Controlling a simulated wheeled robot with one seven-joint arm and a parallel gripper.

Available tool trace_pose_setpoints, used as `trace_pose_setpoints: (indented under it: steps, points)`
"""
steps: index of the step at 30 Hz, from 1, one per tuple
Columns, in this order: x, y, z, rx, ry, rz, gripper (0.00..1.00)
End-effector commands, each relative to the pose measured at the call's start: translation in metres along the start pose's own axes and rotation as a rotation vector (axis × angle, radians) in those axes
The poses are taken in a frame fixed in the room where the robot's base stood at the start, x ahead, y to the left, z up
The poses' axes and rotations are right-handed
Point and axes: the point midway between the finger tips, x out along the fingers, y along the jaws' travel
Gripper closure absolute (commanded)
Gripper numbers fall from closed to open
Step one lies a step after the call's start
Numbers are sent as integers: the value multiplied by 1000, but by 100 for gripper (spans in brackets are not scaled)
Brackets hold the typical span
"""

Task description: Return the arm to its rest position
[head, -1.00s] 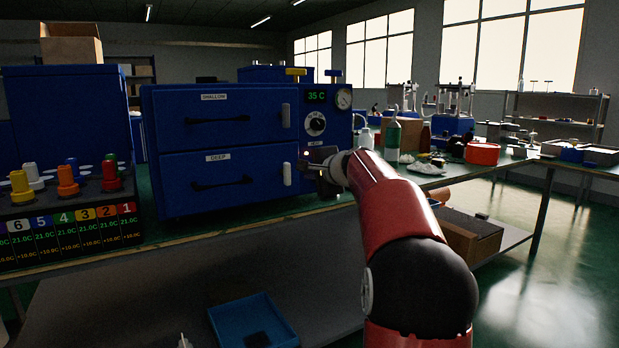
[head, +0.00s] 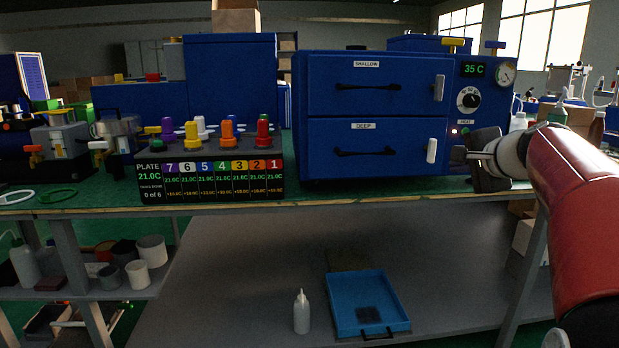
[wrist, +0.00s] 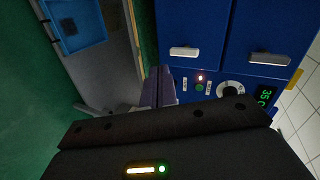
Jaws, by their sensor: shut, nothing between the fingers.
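My red arm comes in from the right of the head view. My gripper (head: 459,154) is shut and empty, in front of the lower right part of the blue two-drawer oven (head: 319,130). In the wrist view the shut fingers (wrist: 158,84) point toward the oven's control panel (wrist: 222,88), close to a lit red lamp (wrist: 200,77) and a green button (wrist: 199,87). I cannot tell whether the fingertips touch the panel. Both drawers, SHALLOW (head: 369,86) and DEEP (head: 375,147), are shut. The display (head: 474,70) reads 35 C.
A plate controller (head: 210,180) with several coloured knobs stands left of the oven on the green bench. A blue tray (head: 342,290) and a white bottle (head: 302,313) are on the shelf below. Bench machines (head: 60,140) stand at far left.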

Motion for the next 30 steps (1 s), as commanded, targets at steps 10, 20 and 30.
trace_pose_setpoints:
  steps: [10, 20, 30]
  points:
    - [-83, 143, 202, -710, -276, 346, 100]
    - [-161, 287, 256, -1262, -478, 515, 100]
    - [-167, 304, 257, -1327, -500, 535, 100]
